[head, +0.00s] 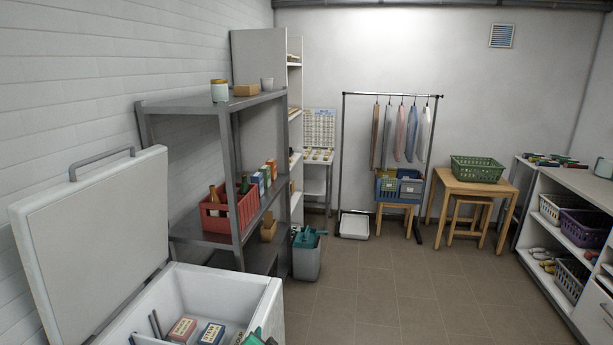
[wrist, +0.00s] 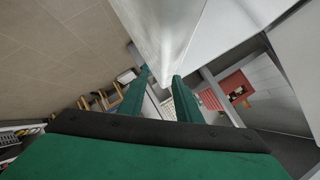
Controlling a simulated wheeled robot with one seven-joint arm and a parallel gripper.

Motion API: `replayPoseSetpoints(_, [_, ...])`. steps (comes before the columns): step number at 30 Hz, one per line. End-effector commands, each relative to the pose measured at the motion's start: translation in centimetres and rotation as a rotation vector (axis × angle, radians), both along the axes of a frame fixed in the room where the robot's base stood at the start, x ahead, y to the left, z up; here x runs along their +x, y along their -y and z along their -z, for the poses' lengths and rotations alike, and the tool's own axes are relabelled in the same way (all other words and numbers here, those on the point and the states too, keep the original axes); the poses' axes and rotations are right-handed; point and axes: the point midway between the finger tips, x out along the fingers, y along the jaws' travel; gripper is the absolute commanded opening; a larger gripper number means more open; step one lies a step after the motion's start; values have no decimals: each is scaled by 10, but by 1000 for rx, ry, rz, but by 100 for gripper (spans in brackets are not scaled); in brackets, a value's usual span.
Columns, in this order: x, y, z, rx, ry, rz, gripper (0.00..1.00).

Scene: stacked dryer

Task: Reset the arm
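My gripper (wrist: 161,75) shows in the wrist view with two green fingers on a dark palm. The fingers stand apart with a gap between their tips. A white edge, seemingly of the chest's wall, runs up from the gap; I cannot tell whether it touches the fingers. In the head view the white chest (head: 268,300) stands open at the lower left, its lid (head: 95,235) raised. A green piece at the bottom edge, by the chest's near right side, may be part of my gripper; most of it is out of frame.
Several boxes (head: 183,328) lie inside the chest. A grey shelf (head: 215,105) with a red crate (head: 230,213) stands behind it. A grey bin (head: 306,262) is beside the shelf. A white shelf unit (head: 560,225) lines the right side. The tiled floor (head: 400,300) between is clear.

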Motion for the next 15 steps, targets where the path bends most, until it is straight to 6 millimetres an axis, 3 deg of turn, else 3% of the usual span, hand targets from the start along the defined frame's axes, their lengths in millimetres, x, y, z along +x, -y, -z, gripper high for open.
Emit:
replayPoseSetpoints(1, [-14, 12, 16, -12, 3, 3, 31])
replayPoseSetpoints(6, [-61, 44, 53, -62, 34, -3, 31])
replayPoseSetpoints(15, [-163, 82, 99, -185, 98, -38, 31])
